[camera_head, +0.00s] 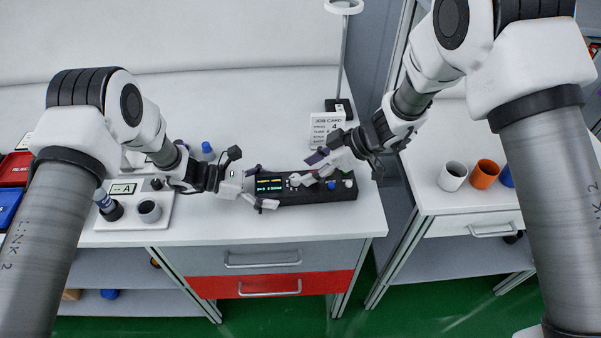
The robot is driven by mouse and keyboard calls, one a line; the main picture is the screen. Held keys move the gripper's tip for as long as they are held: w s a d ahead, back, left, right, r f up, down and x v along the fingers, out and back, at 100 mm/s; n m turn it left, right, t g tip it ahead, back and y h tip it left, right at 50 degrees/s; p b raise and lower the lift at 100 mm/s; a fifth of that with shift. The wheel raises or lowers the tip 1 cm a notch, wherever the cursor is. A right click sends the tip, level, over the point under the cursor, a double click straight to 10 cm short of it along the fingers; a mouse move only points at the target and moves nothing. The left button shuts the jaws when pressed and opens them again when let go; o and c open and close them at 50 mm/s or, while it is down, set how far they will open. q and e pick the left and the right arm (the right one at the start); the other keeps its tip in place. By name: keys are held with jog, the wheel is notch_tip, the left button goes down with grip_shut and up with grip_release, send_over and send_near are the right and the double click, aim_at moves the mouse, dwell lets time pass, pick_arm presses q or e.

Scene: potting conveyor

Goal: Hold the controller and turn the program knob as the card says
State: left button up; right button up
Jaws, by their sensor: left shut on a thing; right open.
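The controller (303,197) is a long black box with a small lit display (269,185) and knobs, lying near the front edge of the white bench. My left gripper (258,188) is shut on its left end. My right gripper (315,169) is open above the controller's middle, its fingers near a light knob (295,180). I cannot tell whether they touch it. A blue knob (331,185) shows to the right of the fingers. The job card (326,125) stands behind the controller, with a 4 readable and its smaller lines too small to read. My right gripper hides part of the panel.
A lamp stand (343,108) is at the back. White and orange cups (485,174) stand on the right table (463,198), across a gap.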

jog(key=v, duration=0.7)
jog(key=shift+d+r, duration=0.25)
